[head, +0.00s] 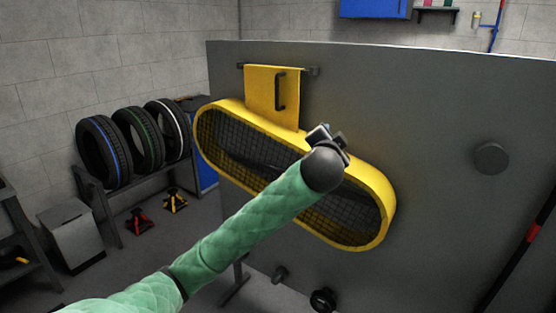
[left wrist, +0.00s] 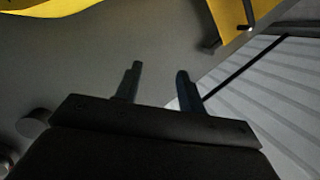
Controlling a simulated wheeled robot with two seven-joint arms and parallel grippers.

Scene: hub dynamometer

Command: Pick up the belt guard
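The belt guard (head: 378,190) is a yellow oval frame with dark mesh, on the front of a grey panel. A yellow plate (head: 260,90) with a black upright handle (head: 280,91) rises from its top edge. My left gripper (head: 330,132) is in front of the guard's upper edge, right of and below the handle, and my forearm hides part of the mesh. In the left wrist view its two fingers (left wrist: 160,74) stand apart with nothing between them. Yellow parts show at the top corners there, with the handle (left wrist: 247,12) at top right. My right gripper is not in view.
The grey panel (head: 440,130) fills the right side, with a round dark knob (head: 491,158). Tyres (head: 104,152) stand on a rack at left. Red (head: 139,222) and yellow (head: 175,200) jack stands are on the floor. A black and red pole (head: 532,232) is at far right.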

